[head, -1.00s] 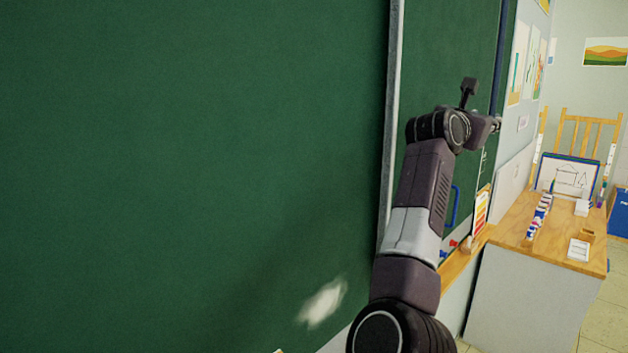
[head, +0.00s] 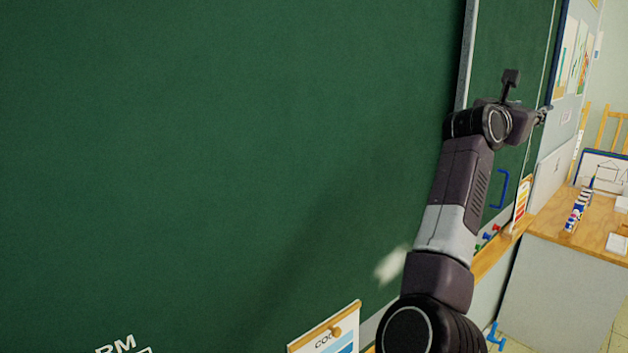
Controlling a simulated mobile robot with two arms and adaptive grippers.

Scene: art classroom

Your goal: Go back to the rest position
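My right arm rises from the lower right of the head view in front of the green chalkboard (head: 230,150). Its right gripper (head: 541,116) is at the far end, small and turned away, beside the narrower board panel at the right. I cannot make out whether its fingers are open or shut, and I see nothing held in it. My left gripper and arm are not in view. A white chalky smudge (head: 391,265) shows on the board just left of my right arm.
A wooden desk (head: 552,222) with a row of small paint bottles (head: 578,209) stands at the right. A wooden ledge (head: 508,256) runs below the board.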

